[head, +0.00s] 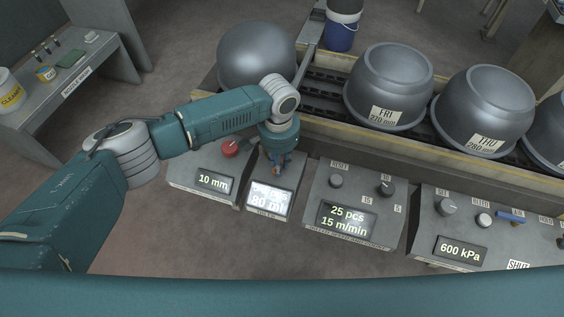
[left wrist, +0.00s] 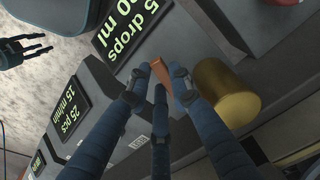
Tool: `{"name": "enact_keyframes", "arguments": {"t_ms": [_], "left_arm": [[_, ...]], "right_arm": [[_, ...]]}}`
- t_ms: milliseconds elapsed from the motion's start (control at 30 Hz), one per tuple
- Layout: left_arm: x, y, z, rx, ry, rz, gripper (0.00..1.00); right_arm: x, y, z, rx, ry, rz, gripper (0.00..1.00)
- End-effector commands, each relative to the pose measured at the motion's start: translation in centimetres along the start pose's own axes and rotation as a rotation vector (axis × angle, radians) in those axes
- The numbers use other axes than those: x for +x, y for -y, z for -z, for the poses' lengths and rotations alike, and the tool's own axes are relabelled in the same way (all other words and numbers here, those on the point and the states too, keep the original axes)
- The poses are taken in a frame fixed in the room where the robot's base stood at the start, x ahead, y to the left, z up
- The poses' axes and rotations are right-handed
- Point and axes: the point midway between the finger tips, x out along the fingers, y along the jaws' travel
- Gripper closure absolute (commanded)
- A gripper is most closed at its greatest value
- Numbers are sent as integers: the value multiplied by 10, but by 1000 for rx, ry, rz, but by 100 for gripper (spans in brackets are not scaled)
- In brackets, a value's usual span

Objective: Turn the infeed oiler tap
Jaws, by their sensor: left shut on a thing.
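The oiler tap shows in the left wrist view as a flat copper-orange handle (left wrist: 159,72) beside a brass cylinder (left wrist: 226,92). My left gripper (left wrist: 162,84) is shut on the handle, with dark fingers on both sides of it. In the head view my left gripper (head: 283,167) reaches down over the oiler panel and hides most of the tap. The oiler display (head: 267,198) is partly covered there; the left wrist view shows "5 drops" and part of an ml reading. My right gripper (left wrist: 28,49) shows at the upper left of the left wrist view, fingers apart and empty.
A red knob (head: 230,148) on the 10 mm panel sits just left of my left gripper. The 25 pcs panel (head: 362,205) and 600 kPa panel (head: 430,239) stand to the right. Large grey domes (head: 396,80) line the conveyor behind. A blue bucket (head: 341,32) stands farther back.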

Motion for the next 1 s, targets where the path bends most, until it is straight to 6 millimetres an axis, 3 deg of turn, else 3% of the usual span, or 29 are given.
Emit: {"name": "enact_keyframes", "arguments": {"t_ms": [500,1000], "left_arm": [[0,17,1,382,0,0,100],[-1,22,3,498,-1,1,100]], "right_arm": [[-8,0,1,0,0,0,60],[-8,0,0,-1,0,0,60]]}}
